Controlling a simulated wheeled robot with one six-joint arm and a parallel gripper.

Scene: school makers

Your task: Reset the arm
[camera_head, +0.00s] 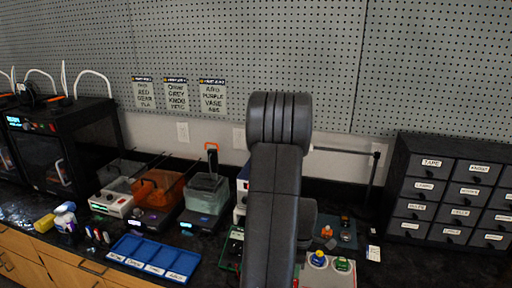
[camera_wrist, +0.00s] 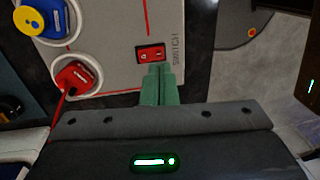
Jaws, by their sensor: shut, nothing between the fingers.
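My gripper (camera_wrist: 158,70) shows in the wrist view as two green fingers, shut together with nothing between them. The fingertips are just below a red rocker switch (camera_wrist: 151,53) in the picture, on a light grey panel (camera_wrist: 112,48) marked SWITCH. I cannot tell whether they touch it. In the head view my dark arm rises through the middle and the gripper is hidden.
The panel also carries a blue and yellow part (camera_wrist: 42,16) and a red part (camera_wrist: 76,78) in round white holders. In the head view, a blue tray (camera_head: 128,244), tank machines, a 3D printer (camera_head: 62,140) and a labelled drawer cabinet (camera_head: 449,190) crowd the dark bench.

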